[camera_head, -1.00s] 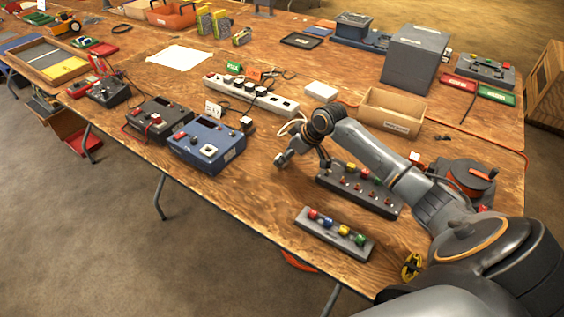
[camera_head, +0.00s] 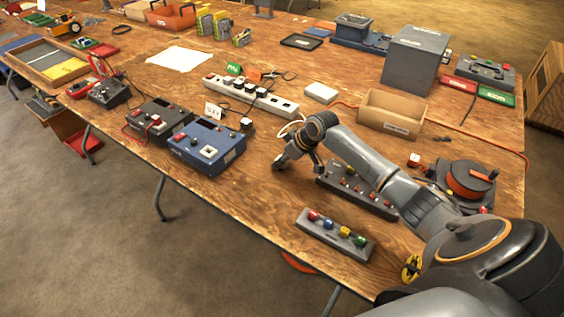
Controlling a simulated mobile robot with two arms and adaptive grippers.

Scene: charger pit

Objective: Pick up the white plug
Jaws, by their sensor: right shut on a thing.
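My right gripper (camera_head: 296,164) is low over the table, between the blue control box and the dark switch panel. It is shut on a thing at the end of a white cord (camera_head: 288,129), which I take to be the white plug. The plug's own body is hidden by the fingers and hand. The cord loops just behind the hand. My left gripper is not in view.
The blue control box (camera_head: 208,148) is to the left. A dark switch panel (camera_head: 358,189) lies under my right forearm. An open cardboard box (camera_head: 392,112) stands behind the arm.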

